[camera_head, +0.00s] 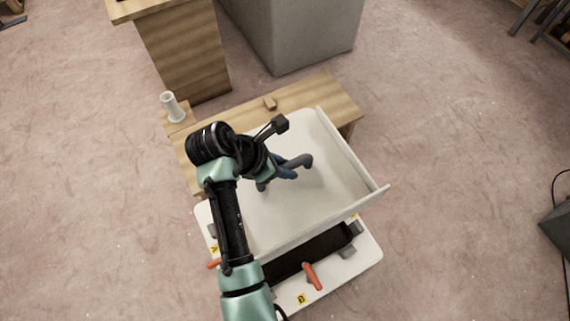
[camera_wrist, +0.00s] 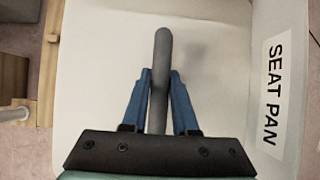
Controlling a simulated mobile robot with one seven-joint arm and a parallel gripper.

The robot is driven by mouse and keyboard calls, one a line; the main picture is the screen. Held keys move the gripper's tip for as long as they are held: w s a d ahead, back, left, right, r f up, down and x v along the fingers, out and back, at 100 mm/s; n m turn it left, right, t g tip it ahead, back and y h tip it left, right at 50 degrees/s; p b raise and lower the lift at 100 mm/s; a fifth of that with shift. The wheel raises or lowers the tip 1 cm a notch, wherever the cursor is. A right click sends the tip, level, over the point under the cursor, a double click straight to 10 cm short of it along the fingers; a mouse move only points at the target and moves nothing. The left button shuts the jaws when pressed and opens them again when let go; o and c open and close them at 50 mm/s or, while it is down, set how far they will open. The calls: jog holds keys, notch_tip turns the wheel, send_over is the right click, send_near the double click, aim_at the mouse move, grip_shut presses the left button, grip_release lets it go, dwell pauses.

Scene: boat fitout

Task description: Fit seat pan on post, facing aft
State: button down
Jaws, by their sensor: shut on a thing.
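The seat pan (camera_head: 335,165) is a large pale panel with a raised lip on its right side and along its near edge. In the wrist view the seat pan (camera_wrist: 225,95) carries a "SEAT PAN" label on its right. My gripper (camera_head: 285,172) is above the pan, its blue fingers shut on the grey handle (camera_head: 303,160) on the pan's face. In the wrist view my gripper (camera_wrist: 160,80) has one finger on each side of the handle (camera_wrist: 162,45). I cannot make out the post; the pan hides what is under it.
A white board (camera_head: 355,275) with a black recess, orange levers (camera_head: 312,276) and yellow labels lies at the pan's near side. A wooden bench (camera_head: 318,100) lies behind, partly covered by the pan. A grey block (camera_head: 305,35) stands farther back.

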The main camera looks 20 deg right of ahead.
aim_at(281, 180)
jog(key=shift+f+b, duration=0.3)
jog(key=shift+b, duration=0.35)
jog(key=shift+w+f+b, duration=0.1)
jog(key=shift+f+b, duration=0.95)
jog(key=shift+f, duration=1.8)
jog(key=c, duration=0.7)
grip_release()
jog(key=shift+c, duration=0.2)
jog(key=shift+o, duration=0.7)
jog(key=shift+s+f, duration=0.2)
jog(key=p+v, duration=0.2)
jog(key=v, duration=1.1)
jog(key=shift+w, duration=0.1)
